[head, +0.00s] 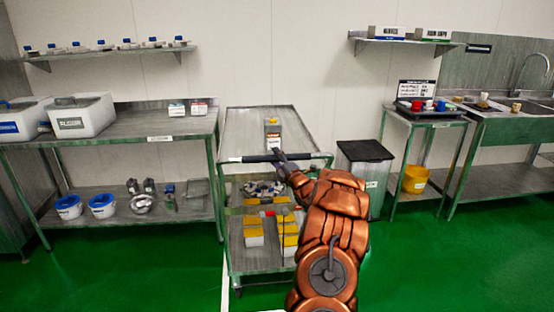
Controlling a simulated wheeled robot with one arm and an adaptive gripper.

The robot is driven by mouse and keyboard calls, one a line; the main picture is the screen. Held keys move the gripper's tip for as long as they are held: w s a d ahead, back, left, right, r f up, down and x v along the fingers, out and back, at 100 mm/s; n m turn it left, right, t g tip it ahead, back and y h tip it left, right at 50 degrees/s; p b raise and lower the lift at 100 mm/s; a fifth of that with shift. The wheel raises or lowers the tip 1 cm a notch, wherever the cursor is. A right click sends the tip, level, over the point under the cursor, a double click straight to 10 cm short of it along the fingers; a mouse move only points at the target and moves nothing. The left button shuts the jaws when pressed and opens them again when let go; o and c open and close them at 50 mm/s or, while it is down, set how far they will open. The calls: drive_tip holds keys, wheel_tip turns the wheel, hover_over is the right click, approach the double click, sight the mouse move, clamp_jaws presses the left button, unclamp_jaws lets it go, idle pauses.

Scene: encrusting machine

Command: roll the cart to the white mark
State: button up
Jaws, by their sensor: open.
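The metal cart (243,128) stands against the back wall, just left of the picture's middle. Its handle bar (247,159), dark with pale ends, runs across the near side. My gripper (278,156) is open at the right half of the bar, with its fingers at or around it; I cannot tell whether they touch. A white mark (225,297) shows as a thin line on the green floor by the cart's near left leg. A white and yellow box stands on the cart's top; several yellow-topped boxes (254,235) sit on its lower shelf. My forearm hides the cart's lower right side.
A steel table (130,129) with white bins stands close on the cart's left. A grey lidded bin (364,151) stands close on its right, then a small table (429,118) and a sink counter (510,125). The green floor (130,280) in front is clear.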

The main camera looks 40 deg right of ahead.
drive_tip(key=shift+c, duration=0.5)
clamp_jaws()
